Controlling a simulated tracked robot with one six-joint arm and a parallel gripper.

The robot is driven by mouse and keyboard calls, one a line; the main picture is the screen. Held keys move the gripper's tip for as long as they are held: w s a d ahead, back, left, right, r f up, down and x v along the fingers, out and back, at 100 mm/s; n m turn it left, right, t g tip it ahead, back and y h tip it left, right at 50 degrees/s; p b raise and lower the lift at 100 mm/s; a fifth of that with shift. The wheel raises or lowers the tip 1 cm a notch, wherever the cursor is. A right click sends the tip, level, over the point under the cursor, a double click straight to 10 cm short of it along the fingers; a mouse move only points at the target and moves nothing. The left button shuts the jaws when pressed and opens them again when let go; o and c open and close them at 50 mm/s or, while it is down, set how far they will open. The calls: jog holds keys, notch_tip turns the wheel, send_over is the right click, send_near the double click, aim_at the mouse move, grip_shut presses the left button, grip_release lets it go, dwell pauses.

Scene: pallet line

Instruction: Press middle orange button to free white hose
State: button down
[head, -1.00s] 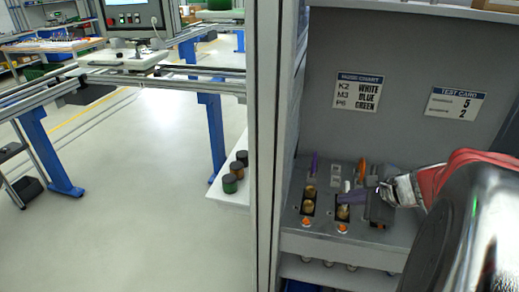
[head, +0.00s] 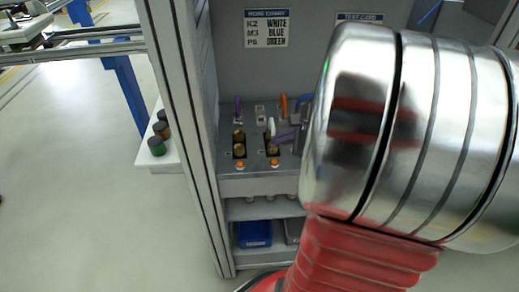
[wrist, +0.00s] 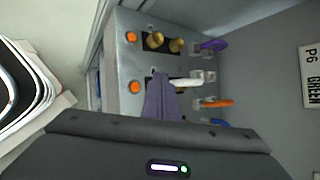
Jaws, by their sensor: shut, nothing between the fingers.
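The grey panel (head: 232,187) carries small orange buttons along its front. The middle orange button (head: 275,163) is uncovered in the head view; it also shows in the wrist view (wrist: 134,87). The left orange button (head: 240,164) is beside it, and any right one is hidden behind my arm. The white hose (wrist: 185,83) stands at the middle slot, just behind my fingers. My gripper (wrist: 158,78) has its purple fingers shut and empty. They are over the middle slot, behind and to the right of the middle button in the head view. I cannot tell whether they touch anything.
A purple piece (head: 238,108) and an orange piece (head: 283,103) stand at the panel's back. Brass fittings (head: 239,143) sit in the left slot. A hose chart (head: 266,28) hangs behind. A metal post (head: 178,100) borders the left side. A blue bin (head: 255,233) is below.

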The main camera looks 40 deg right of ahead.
jog(key=shift+f, duration=2.85)
jog(key=shift+s+f, duration=0.1)
jog(key=shift+f, duration=0.65)
dwell(0.9)
jog(key=shift+r, duration=0.85)
notch_tip(320, 180, up, 5)
dwell(0.7)
dwell(0.7)
